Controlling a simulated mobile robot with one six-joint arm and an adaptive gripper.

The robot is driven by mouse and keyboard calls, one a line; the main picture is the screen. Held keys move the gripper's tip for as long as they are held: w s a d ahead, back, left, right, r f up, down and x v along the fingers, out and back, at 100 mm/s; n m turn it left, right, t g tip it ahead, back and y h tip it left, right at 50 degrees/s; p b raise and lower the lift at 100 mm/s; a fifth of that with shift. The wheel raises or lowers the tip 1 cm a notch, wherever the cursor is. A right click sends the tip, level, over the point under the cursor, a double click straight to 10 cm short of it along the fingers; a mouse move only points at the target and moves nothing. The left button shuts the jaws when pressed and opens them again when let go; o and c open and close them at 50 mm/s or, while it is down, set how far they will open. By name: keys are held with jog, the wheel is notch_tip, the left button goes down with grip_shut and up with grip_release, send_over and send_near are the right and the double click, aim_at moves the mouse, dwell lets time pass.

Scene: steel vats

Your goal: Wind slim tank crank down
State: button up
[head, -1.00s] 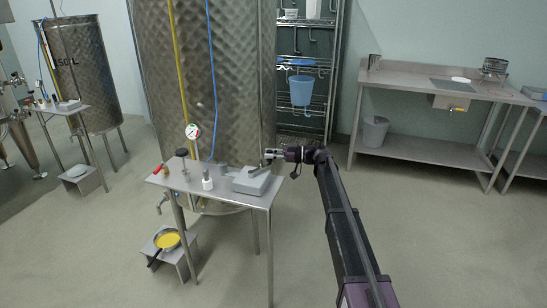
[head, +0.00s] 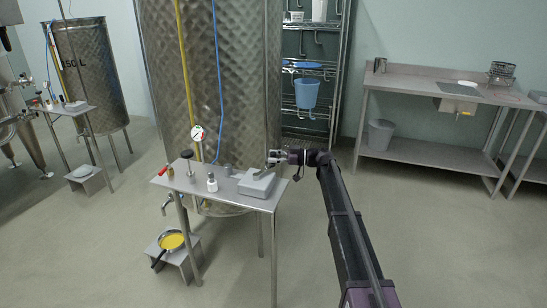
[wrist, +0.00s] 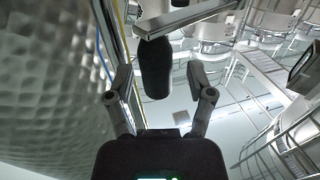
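The tall dimpled steel tank (head: 235,75) stands in the middle of the head view; its wall also fills the left of the wrist view (wrist: 50,90). In the wrist view a dark rounded crank handle (wrist: 155,60) hangs from a flat metal crank arm (wrist: 190,16). My gripper (wrist: 158,73) is open, with one finger on each side of the handle; no contact shows. In the head view my gripper (head: 274,158) is beside the tank, above the right end of the small steel table. The crank cannot be made out there.
The steel table (head: 225,195) in front of the tank holds a grey box (head: 257,185), a white bottle (head: 212,184) and small fittings. A pan of yellow liquid (head: 171,242) sits on a low stand. A wire shelf (head: 340,60) is behind; floor at right is clear.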

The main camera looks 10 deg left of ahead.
jog(key=shift+d, duration=0.2)
jog(key=w+d, duration=0.1)
jog(key=d, duration=1)
jog(key=shift+d, duration=0.3)
